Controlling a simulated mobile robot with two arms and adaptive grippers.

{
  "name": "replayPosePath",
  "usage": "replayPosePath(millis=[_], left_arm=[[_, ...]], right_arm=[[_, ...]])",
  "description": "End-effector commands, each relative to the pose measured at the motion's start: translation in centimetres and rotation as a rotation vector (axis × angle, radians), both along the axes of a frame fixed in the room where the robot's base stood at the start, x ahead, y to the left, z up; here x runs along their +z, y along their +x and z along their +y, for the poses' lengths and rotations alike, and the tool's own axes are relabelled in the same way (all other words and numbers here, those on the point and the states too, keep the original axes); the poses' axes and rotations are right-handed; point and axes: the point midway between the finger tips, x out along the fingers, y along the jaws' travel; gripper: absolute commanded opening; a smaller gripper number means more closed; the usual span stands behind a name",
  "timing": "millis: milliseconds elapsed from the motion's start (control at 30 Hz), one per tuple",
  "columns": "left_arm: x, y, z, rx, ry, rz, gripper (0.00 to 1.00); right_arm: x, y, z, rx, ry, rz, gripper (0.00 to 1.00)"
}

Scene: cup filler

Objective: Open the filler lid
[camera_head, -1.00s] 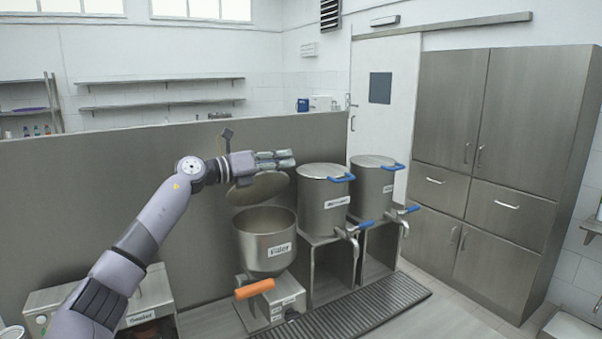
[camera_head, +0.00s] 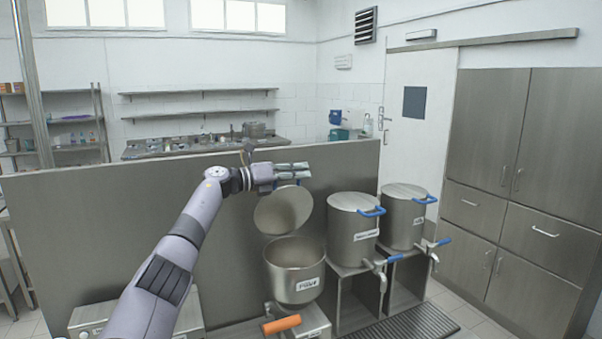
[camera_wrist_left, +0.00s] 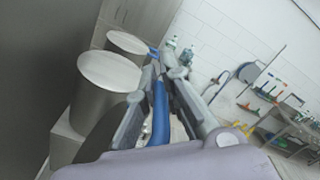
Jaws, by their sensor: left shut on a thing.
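The filler (camera_head: 295,275) is a steel bowl on a base with a label and an orange handle (camera_head: 281,325). Its round lid (camera_head: 283,212) is raised and tilted steeply above the back of the bowl, so the bowl's inside shows. My left gripper (camera_head: 292,171) is at the lid's upper edge. In the left wrist view, the fingers of my left gripper (camera_wrist_left: 165,75) are closed around a blue handle (camera_wrist_left: 159,108), which I take to be the lid's. The head view hides this grip. My right gripper is not in view.
Two lidded steel pots with blue handles and taps, a nearer one (camera_head: 353,230) and a farther one (camera_head: 404,215), stand on stands right of the filler. A steel partition (camera_head: 110,225) runs behind. Cabinets (camera_head: 520,180) stand at right.

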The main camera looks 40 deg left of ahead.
Motion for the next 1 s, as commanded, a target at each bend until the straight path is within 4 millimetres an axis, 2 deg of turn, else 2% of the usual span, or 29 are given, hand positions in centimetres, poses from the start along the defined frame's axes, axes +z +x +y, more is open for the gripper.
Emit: replayPosePath(millis=[400, 433, 567, 867, 1000], left_arm=[[0.09, 0.02, 0.11, 0.002, -0.005, -0.001, 0.00], [0.09, 0.03, 0.11, 0.002, -0.005, -0.001, 0.09], [0.08, 0.02, 0.11, 0.001, -0.003, 0.000, 0.18], [0.01, -0.02, 0.11, 0.001, -0.003, 0.001, 0.18], [-0.08, -0.75, 0.50, 0.002, -0.003, 0.002, 0.18]], right_arm=[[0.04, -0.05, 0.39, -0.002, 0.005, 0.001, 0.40], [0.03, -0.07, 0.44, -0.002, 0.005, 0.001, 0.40], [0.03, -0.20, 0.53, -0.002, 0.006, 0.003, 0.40], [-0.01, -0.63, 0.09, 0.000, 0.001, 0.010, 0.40], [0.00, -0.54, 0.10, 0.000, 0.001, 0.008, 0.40]])
